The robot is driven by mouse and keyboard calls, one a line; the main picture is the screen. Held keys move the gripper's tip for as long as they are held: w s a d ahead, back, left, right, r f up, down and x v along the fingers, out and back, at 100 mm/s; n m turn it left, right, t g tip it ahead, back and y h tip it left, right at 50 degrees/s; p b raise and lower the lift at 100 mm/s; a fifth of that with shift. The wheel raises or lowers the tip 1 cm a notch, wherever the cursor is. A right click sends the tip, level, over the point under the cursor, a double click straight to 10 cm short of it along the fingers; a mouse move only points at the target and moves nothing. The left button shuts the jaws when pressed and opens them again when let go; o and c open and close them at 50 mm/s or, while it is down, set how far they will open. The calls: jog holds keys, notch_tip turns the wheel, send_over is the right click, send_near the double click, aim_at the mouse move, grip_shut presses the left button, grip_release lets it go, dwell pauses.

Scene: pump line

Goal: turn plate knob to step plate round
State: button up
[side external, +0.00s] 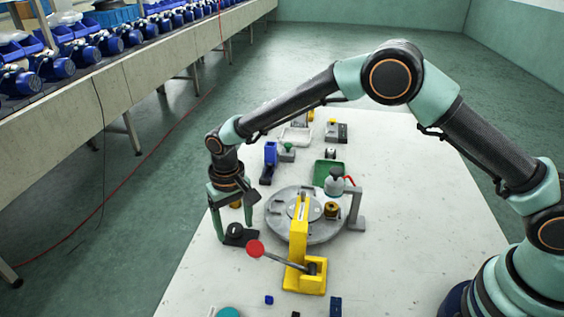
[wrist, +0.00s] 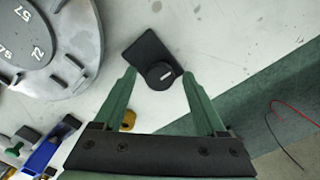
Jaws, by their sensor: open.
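The plate knob (wrist: 160,74) is a round black knob with a white mark, on a black base plate (wrist: 146,52) lying on the pale table. It also shows low beside the round plate in the side external view (side external: 235,231). My gripper (wrist: 159,76) is open and empty, pointing down, with its green fingers on either side of the knob in the wrist view; I cannot tell whether they touch it. The grey round plate (side external: 278,226) carries numbers and slots and shows partly at the upper left of the wrist view (wrist: 85,45).
A yellow lever press (side external: 300,235) with a red-balled handle (side external: 255,248) stands close to the right of my gripper. A grey post (side external: 357,208), a green tray (side external: 318,176) and several small parts lie around the plate. The table's left edge is near.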

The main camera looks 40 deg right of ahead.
grip_shut()
jog(key=shift+n, duration=0.3)
jog(key=n, duration=0.3)
jog(key=shift+n, duration=0.4)
jog(key=n, duration=0.4)
jog(key=shift+r+n, duration=0.1)
jog(key=shift+n, duration=0.2)
jog(key=n, duration=0.4)
jog(key=shift+n, duration=2.5)
jog(key=shift+a, duration=0.1)
